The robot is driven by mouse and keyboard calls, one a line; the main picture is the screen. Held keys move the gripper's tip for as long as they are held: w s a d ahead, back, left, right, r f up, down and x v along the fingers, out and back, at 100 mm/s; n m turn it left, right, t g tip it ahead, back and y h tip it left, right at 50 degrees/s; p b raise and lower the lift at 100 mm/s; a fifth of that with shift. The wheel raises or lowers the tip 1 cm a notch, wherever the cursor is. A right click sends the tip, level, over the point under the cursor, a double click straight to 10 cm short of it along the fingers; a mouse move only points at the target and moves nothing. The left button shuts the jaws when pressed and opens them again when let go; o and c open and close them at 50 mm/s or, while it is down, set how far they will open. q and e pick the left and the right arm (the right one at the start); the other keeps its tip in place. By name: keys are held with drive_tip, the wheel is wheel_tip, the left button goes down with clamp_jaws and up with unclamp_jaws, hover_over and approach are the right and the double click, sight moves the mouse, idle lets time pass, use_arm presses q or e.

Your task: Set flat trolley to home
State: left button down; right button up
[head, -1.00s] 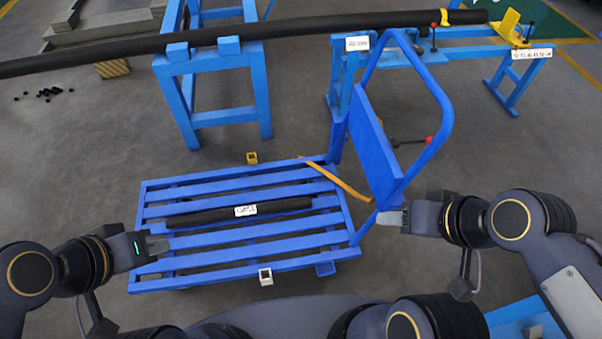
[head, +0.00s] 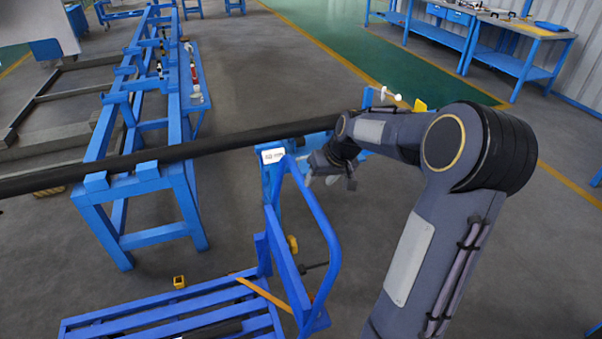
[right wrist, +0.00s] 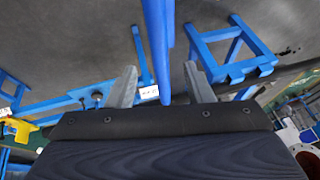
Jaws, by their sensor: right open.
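The blue flat trolley has a slatted deck (head: 160,318) at the lower edge of the head view, partly cut off. Its upright looped handle (head: 325,235) rises at the deck's right end. My right gripper (head: 332,180) is beyond and above the handle, near the blue stand, partly hidden by its own arm. In the right wrist view my right gripper (right wrist: 161,85) is open, its fingers spread on either side of a blue bar (right wrist: 158,40). I cannot tell whether they touch it. My left gripper is out of view.
A long black pipe (head: 200,150) runs across blue stands (head: 150,235) behind the trolley. A small yellow block (head: 179,282) lies on the floor beside the deck. Blue workbenches (head: 520,55) stand at the back right. Grey floor (head: 290,75) behind the pipe is clear.

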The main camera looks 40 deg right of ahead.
sight(310, 192)
drive_tip(key=p+x, duration=0.1)
drive_tip(key=x, duration=0.7)
drive_tip(key=shift+w+d, duration=0.15)
drive_tip(key=shift+w, duration=0.1)
clamp_jaws()
